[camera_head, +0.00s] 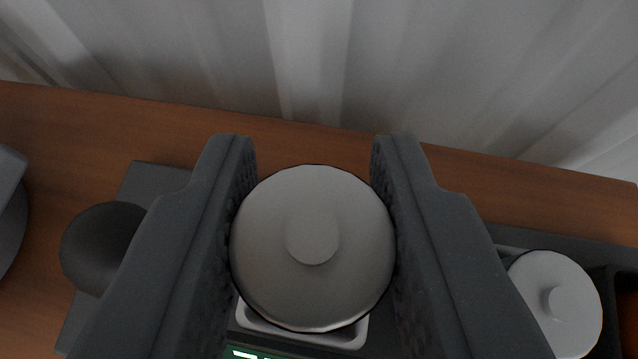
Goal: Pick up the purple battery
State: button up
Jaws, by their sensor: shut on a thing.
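My gripper (312,200) is shut on a battery (312,285), seen from its end. The battery shows a round grey metal face with a small raised disc in the middle. Its side is hidden, so I cannot see its purple colour. The two dark fingers press on its left and right sides. Below it in the picture is a pale-rimmed socket (300,335) in a dark device. I cannot tell whether the battery is clear of the socket.
A second battery-like grey cylinder (568,320) stands in the dark device at the right. A dark round knob (98,245) is at the left. A green lit display (262,353) shows at the bottom edge. Behind are the wooden table (310,135) and a pale corrugated wall (320,60).

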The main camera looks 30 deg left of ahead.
jog(key=s+a+r+p, duration=0.1)
jog(key=s+a, duration=0.1)
jog(key=s, duration=0.5)
jog(key=s+a, duration=0.3)
jog(key=s, duration=0.5)
jog(key=shift+a+r+p, duration=0.3)
jog(key=shift+r+p, duration=0.1)
notch_tip(320, 180, up, 5)
jog(key=p, duration=0.2)
jog(key=shift+p, duration=0.4)
dwell(0.3)
